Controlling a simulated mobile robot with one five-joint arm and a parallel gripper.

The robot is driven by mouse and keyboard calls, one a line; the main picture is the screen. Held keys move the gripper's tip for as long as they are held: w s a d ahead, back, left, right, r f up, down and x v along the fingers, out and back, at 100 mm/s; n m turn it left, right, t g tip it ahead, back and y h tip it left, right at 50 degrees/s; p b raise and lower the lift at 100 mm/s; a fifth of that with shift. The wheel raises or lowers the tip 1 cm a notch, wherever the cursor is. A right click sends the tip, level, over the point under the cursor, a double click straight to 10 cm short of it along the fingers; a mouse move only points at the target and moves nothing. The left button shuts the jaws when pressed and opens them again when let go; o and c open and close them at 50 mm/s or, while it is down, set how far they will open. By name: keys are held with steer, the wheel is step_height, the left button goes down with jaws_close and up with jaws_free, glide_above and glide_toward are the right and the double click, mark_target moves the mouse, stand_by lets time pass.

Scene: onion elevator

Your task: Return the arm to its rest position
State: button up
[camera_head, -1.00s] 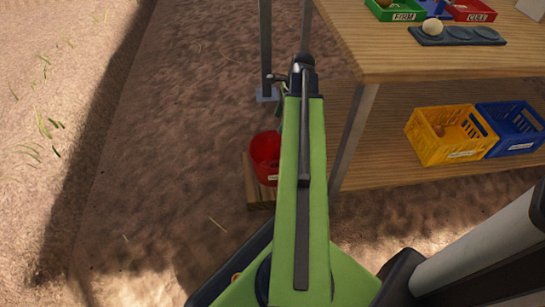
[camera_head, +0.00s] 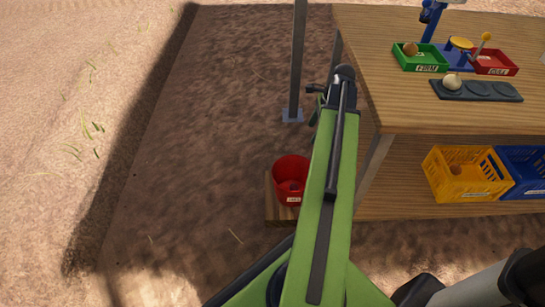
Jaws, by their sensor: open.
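My green arm (camera_head: 322,215) reaches up through the middle of the picture, with a dark joint (camera_head: 345,73) at its top end. My gripper (camera_head: 316,92) shows only as small dark parts at the left of that joint, mostly hidden behind the arm. It is open, and I see nothing held in it. It appears beside the left edge of the wooden table, apart from the trays in the picture.
The wooden table (camera_head: 420,115) stands right, with a green tray (camera_head: 420,66), a red tray (camera_head: 494,72) and a dark strip bearing an onion (camera_head: 452,82). Yellow (camera_head: 462,180) and blue (camera_head: 520,186) crates sit on its shelf. A red bucket (camera_head: 291,172) stands below left. Ground farther left is clear.

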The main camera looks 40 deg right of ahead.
steer(key=w+a+n+g, duration=0.1)
steer(key=w+a+n, duration=0.1)
steer(key=w+a, duration=0.45)
steer(key=w+a+n, duration=0.2)
steer(key=w+a, duration=0.1)
steer(key=a, duration=0.7)
steer(key=w+a+n+g, duration=0.1)
steer(key=w+a+n, duration=0.1)
steer(key=w+a, duration=0.5)
steer(key=s+a+n+h, duration=0.1)
steer(key=s+a+n, duration=0.1)
steer(key=a+n, duration=1.5)
steer(key=a+r+n+p, duration=0.1)
steer(key=a+r+p, duration=0.1)
steer(key=r+p, duration=1.3)
steer(key=a+r+n+h+p, duration=0.1)
steer(key=a+r+n+p, duration=0.1)
steer(key=r+p, duration=1.4)
steer(key=shift+s+r+p, duration=0.3)
steer(key=shift+s+p, duration=0.1)
steer(key=shift+p, duration=0.3)
steer(key=shift+c, duration=0.3)
